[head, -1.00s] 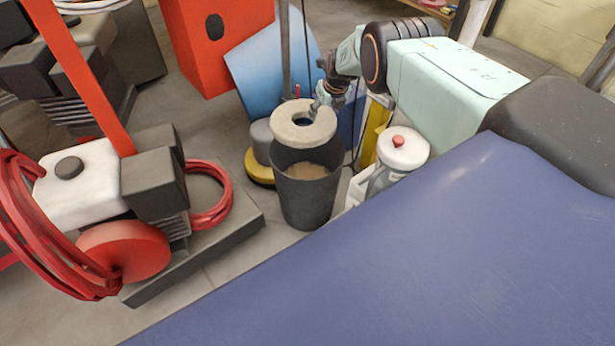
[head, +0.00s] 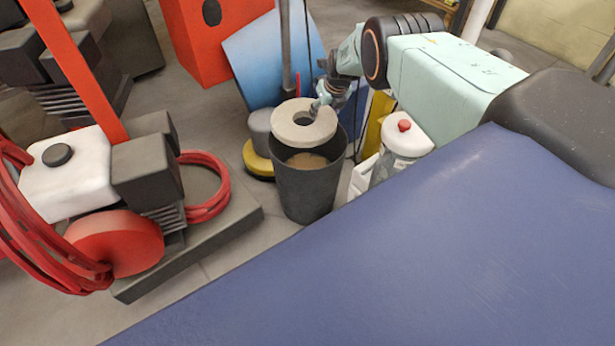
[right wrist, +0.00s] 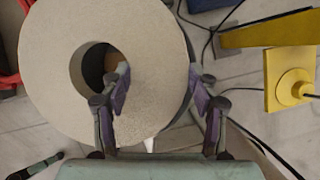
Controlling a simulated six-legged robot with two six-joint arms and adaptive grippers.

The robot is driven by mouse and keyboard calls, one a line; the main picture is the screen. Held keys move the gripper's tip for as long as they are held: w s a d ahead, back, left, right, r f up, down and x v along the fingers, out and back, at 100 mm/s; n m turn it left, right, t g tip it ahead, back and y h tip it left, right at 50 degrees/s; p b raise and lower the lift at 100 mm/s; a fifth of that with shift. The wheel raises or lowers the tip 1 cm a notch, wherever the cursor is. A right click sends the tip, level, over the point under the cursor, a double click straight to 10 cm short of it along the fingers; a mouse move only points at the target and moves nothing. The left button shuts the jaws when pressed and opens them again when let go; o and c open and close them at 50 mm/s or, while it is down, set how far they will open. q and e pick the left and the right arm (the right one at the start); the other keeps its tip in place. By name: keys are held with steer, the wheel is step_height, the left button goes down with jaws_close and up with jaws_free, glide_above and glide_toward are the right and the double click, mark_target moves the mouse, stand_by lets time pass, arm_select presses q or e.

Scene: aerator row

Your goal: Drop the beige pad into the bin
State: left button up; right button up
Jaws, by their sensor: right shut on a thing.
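The beige pad (head: 289,133) is a thick round ring with a hole in its middle. It is above the mouth of the dark grey bin (head: 306,190), covering the far part of the opening. Something tan shows inside the bin. In the right wrist view the pad (right wrist: 62,40) fills the left half, with one finger of the gripper (right wrist: 160,105) over the hole and the other outside the rim. The bin's dark wall shows past the pad's right edge. My left gripper is not in view.
A white and red capped jug (head: 405,140) stands right of the bin. A yellow-based grey machine (head: 258,160) stands behind it to the left. An engine unit with red hose (head: 120,245) is at the left. My blue body fills the lower right.

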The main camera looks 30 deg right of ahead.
steer(key=shift+f, duration=0.15)
steer(key=o, duration=1.2)
steer(key=shift+o, duration=0.2)
steer(key=shift+d+r, duration=0.15)
steer(key=shift+r, duration=0.3)
steer(key=v, duration=1.1)
steer(key=shift+x, duration=5.75)
steer(key=shift+s, duration=0.1)
